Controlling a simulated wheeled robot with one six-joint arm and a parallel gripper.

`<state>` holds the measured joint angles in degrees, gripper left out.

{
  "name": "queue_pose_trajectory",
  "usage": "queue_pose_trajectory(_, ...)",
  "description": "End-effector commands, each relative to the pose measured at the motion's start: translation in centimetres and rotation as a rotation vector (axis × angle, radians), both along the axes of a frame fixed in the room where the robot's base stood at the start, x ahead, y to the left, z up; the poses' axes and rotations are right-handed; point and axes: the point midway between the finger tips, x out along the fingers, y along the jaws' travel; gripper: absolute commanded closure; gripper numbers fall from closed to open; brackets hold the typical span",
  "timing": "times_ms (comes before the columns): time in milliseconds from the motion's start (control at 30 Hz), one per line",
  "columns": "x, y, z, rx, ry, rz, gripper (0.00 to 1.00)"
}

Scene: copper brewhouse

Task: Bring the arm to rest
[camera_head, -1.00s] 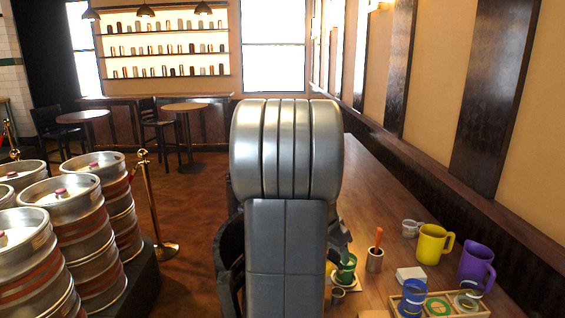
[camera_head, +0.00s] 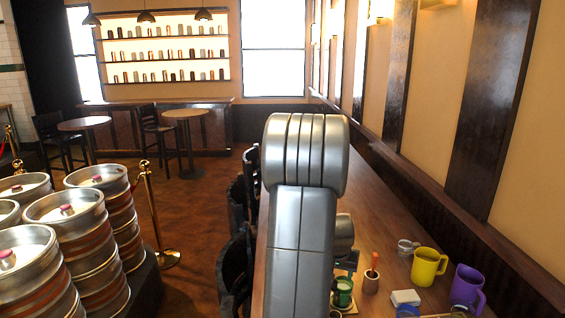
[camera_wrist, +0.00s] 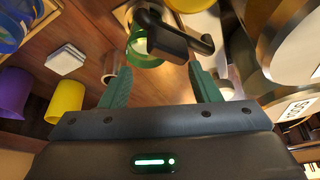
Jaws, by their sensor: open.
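My arm (camera_head: 305,200) stands large in the middle of the head view, folded above the wooden counter (camera_head: 375,215). Beyond the fingers are a green cup (camera_wrist: 143,52) and a black angled piece (camera_wrist: 175,38) that I cannot identify. The green cup also shows beside my arm in the head view (camera_head: 343,292).
Dark chairs (camera_head: 236,265) line the counter's left. Kegs (camera_head: 70,212) and a rope post (camera_head: 152,215) stand left.

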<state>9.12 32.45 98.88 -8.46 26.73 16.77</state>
Motion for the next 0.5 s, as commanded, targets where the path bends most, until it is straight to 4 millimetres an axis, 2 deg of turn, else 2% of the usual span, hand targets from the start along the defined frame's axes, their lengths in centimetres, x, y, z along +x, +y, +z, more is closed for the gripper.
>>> queue_pose_trajectory(500, 1.2, -0.5, 0.1, 0.0, -0.001, 0.204, 0.44)
